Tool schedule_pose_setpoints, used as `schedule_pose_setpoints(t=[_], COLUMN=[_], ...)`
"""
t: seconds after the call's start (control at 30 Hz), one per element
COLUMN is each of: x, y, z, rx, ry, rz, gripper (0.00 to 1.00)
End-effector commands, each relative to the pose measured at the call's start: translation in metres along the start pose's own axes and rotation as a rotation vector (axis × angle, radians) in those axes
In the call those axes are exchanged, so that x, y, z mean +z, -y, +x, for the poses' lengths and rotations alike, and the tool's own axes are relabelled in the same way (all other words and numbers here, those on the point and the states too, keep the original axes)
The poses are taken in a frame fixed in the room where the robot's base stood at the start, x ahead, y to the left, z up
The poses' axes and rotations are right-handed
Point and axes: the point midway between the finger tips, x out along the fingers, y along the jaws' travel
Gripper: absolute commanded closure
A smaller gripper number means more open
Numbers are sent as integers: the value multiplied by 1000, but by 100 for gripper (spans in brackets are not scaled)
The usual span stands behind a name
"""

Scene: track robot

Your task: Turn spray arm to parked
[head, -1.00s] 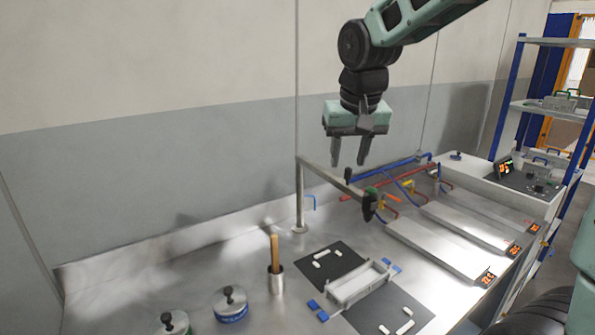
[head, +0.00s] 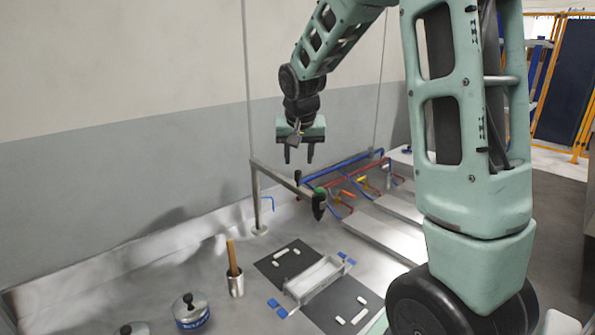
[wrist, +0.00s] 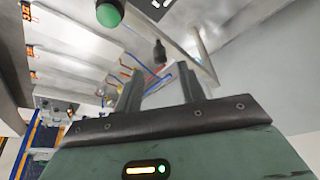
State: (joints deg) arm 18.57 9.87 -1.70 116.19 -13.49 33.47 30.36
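The spray arm (head: 287,177) is a grey bar reaching out from an upright post (head: 256,210) on the steel bench. A dark nozzle with a green top (head: 319,204) hangs at its outer end. In the wrist view the grey bar (wrist: 190,55) and dark nozzle (wrist: 159,52) show beyond the fingers. My gripper (head: 299,160) points down above the bar in the head view, apart from it. Its two fingers are spread with nothing between them; they also show in the wrist view (wrist: 158,92). No marking for a parked position is clear.
Blue and red pipes (head: 345,165) with coloured handles run behind the bar. A cup with a wooden handle (head: 236,284), a lidded pot (head: 190,312) and a white tray on dark mats (head: 318,280) stand in front. Pale sloped panels (head: 375,235) lie to the right.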

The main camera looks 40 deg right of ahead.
Motion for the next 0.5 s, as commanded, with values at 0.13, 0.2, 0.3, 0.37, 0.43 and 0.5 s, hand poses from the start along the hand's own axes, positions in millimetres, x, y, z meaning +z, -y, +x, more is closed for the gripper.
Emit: schedule_pose_setpoints(t=[0.13, 0.2, 0.3, 0.37, 0.43, 0.5], x=[0, 0, 0, 0, 0, 0], y=[0, 0, 0, 0, 0, 0], z=[30, 42, 56, 62, 68, 71], rx=[2, 1, 1, 1, 1, 0], ry=[5, 4, 3, 2, 2, 1], rz=[-2, -1, -2, -1, -1, -1], gripper=[60, 60, 60, 60, 60, 60])
